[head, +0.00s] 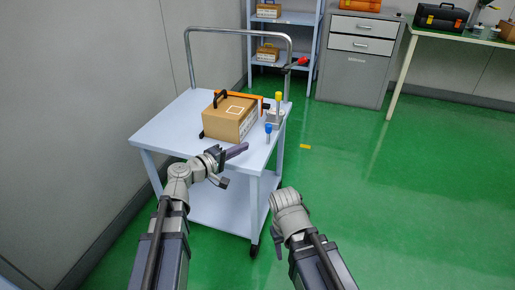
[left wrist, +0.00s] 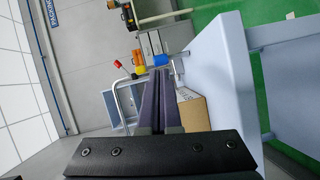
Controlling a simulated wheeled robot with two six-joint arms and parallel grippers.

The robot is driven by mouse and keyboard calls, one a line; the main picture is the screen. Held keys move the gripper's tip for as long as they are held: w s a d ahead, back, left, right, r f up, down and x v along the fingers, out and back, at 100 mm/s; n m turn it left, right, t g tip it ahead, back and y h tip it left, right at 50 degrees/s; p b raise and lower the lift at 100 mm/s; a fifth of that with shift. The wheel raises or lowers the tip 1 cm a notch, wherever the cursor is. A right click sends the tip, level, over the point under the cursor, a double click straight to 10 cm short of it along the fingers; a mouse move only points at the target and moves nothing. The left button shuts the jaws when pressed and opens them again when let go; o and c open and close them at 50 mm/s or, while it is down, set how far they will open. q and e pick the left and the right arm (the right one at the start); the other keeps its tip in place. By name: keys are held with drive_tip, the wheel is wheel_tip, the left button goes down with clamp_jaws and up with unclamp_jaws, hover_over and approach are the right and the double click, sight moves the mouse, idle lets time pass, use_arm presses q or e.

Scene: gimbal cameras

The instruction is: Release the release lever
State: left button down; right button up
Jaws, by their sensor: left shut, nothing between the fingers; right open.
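A metal fixture (head: 275,117) at the cart's right edge carries a yellow-topped handle (head: 279,97) and a blue-topped handle (head: 268,128). A red-ended lever (head: 301,61) sticks out by the cart's push rail. I cannot tell which of these is the release lever. My left gripper (head: 246,147) is shut and empty over the front of the cart top, short of the blue handle. In the left wrist view its closed fingers (left wrist: 157,75) point toward the blue top (left wrist: 161,60), apart from it. My right gripper (head: 285,203) is low, right of the cart, its fingertips hardly visible.
A cardboard box (head: 228,122) with a black handle and an orange bar behind it sits on the pale cart (head: 175,125). Shelves (head: 285,45), a drawer cabinet (head: 354,62) and a table stand behind.

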sight(268, 134)
use_arm(q)
drive_tip(key=a+b, duration=0.1)
drive_tip(key=w+a+f+n+t, duration=0.1)
drive_tip(key=a+n+t+b, duration=0.1)
drive_tip(key=a, duration=0.1)
drive_tip(key=shift+w+f+y+b, duration=0.35)
drive_tip(key=shift+w+y, duration=0.05)
drive_tip(key=shift+w+a+r+n+t, duration=0.1)
drive_tip(key=shift+a+n+t, duration=0.2)
drive_tip(key=shift+a+n, duration=0.2)
use_arm(e)
wheel_tip(268, 134, down, 4)
drive_tip(key=shift+f, duration=0.15)
use_arm(q)
drive_tip(key=x, duration=0.9)
drive_tip(key=shift+w+d, duration=0.15)
drive_tip(key=shift+w, duration=0.2)
drive_tip(key=d, duration=0.3)
drive_tip(key=shift+w, duration=0.4)
drive_tip(key=shift+w+d, duration=0.1)
drive_tip(key=shift+d, duration=0.55)
